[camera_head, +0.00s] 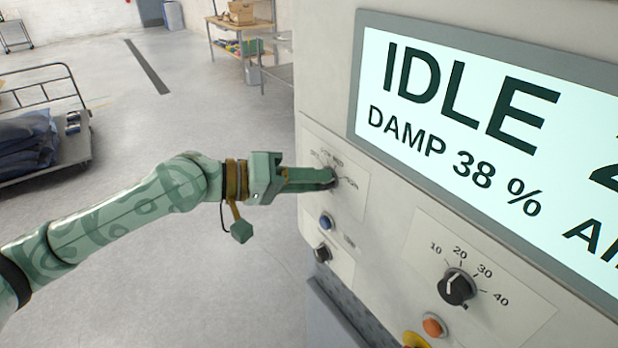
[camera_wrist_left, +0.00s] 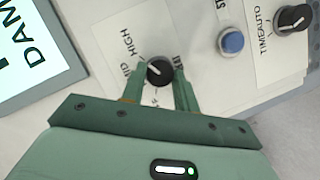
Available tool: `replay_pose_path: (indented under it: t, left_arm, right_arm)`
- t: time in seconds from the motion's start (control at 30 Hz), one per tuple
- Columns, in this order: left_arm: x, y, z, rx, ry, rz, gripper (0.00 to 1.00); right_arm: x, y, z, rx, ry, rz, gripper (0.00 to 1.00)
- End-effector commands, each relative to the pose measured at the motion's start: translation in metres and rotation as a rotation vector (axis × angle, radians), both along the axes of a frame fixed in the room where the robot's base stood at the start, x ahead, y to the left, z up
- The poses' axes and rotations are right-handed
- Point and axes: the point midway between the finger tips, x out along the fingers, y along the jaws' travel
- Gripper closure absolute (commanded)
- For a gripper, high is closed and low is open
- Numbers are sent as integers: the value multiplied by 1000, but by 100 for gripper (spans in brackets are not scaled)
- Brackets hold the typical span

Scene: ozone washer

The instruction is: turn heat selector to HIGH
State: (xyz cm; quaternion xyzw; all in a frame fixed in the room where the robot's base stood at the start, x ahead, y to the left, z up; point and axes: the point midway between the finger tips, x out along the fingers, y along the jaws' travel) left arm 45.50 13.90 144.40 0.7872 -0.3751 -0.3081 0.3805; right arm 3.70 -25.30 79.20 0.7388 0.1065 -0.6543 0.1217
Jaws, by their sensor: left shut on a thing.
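The heat selector is a black round knob (camera_wrist_left: 159,71) with a white pointer line, on a pale label plate marked HIGH and partly hidden marks. In the head view its plate (camera_head: 345,185) is on the machine's left panel, and the knob is mostly hidden behind the fingers. My left gripper (camera_head: 328,178) reaches it from the left. In the left wrist view my left gripper (camera_wrist_left: 159,78) has a finger on each side of the knob, shut on it. The white line points to the upper left, between MID and HIGH as far as I can tell. My right gripper is out of view.
A blue button (camera_head: 326,222) and a second black knob (camera_head: 322,253) sit below the selector. A numbered dial (camera_head: 456,287) and an orange button (camera_head: 433,325) are to the right. A large screen (camera_head: 480,130) reads IDLE. A cart with dark cloth (camera_head: 30,140) stands far left.

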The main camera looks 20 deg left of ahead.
Motion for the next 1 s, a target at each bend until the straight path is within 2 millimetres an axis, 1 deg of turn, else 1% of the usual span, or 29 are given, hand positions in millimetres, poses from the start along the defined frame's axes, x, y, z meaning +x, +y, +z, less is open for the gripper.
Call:
replay_pose_path:
  t: [0.13, 0.17, 0.2, 0.23, 0.63, 0.73, 0.87, 1.0]
  left_arm:
    - [0, 0, -2, 4, 1, 0, 93]
    - [0, 0, -2, 4, 2, -1, 64]
    - [0, 0, -2, 4, 1, 0, 53]
    - [0, 0, -2, 4, 1, 0, 48]
    - [0, 0, -1, 1, 1, 0, 48]
    - [-2, 5, -1, 2, 0, 1, 48]
    - [-13, 22, 0, 6, 1, 3, 48]
    - [-32, 51, 3, 10, 3, 4, 48]
  right_arm:
    - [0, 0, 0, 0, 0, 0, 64]
    - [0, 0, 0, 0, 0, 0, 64]
    - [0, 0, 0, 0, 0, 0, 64]
    - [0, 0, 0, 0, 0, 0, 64]
    - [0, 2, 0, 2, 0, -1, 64]
    - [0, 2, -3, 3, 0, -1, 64]
    - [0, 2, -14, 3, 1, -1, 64]
    - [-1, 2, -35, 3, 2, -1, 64]
